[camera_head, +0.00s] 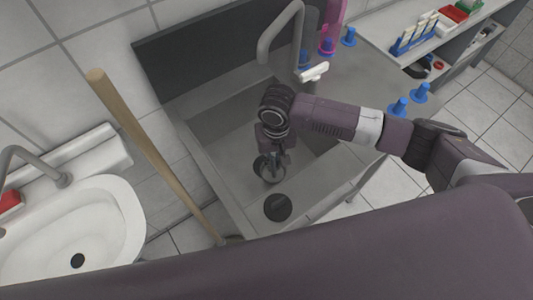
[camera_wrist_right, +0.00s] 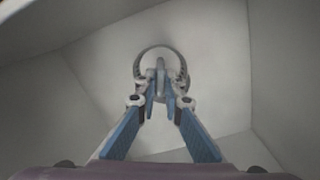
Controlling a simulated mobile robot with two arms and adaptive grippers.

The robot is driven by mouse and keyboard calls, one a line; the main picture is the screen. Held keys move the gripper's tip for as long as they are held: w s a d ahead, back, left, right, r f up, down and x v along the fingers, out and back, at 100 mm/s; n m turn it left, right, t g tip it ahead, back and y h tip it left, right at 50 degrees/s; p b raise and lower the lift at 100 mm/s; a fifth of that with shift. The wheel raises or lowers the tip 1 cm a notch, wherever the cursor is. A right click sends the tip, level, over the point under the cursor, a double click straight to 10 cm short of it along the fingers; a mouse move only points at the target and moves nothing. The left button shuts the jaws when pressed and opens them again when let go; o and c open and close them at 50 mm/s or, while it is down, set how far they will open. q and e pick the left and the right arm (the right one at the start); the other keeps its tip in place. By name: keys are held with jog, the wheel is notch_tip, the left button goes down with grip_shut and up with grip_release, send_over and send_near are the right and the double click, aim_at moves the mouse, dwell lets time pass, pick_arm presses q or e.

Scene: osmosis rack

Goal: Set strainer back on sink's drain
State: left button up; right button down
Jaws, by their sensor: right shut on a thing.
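My right gripper (camera_head: 272,150) reaches down into the steel sink (camera_head: 226,160) and is shut on the strainer (camera_head: 277,178). The strainer is a small round grey piece with a pale rim, low in the basin. In the right wrist view the gripper's fingertips (camera_wrist_right: 160,88) close on its middle post, and the strainer's ring (camera_wrist_right: 146,53) shows around them. I cannot tell whether the strainer touches the basin floor. The sink's drain is not clearly seen; the gripper and strainer may cover it. My left gripper is not in view.
A dark round disc (camera_head: 278,207) lies on the sink's front ledge. A grey faucet (camera_head: 279,30) arches over the back. A wooden pole (camera_head: 145,140) leans at the left, beside a white washbasin (camera_head: 85,230). Blue pegs (camera_head: 398,107) stand on the right counter.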

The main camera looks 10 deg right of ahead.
jog(key=w, duration=0.1)
jog(key=w+a, duration=0.1)
jog(key=w, duration=0.1)
jog(key=shift+w+a+r+p, duration=0.15)
jog(key=shift+a+r+p, duration=0.05)
jog(key=shift+p, duration=0.15)
jog(key=shift+w+f, duration=0.1)
jog(key=shift+f, duration=0.6)
jog(key=c, duration=2)
grip_release()
jog(key=shift+c, duration=0.2)
notch_tip(320, 180, up, 12)
jog(key=shift+a, duration=0.1)
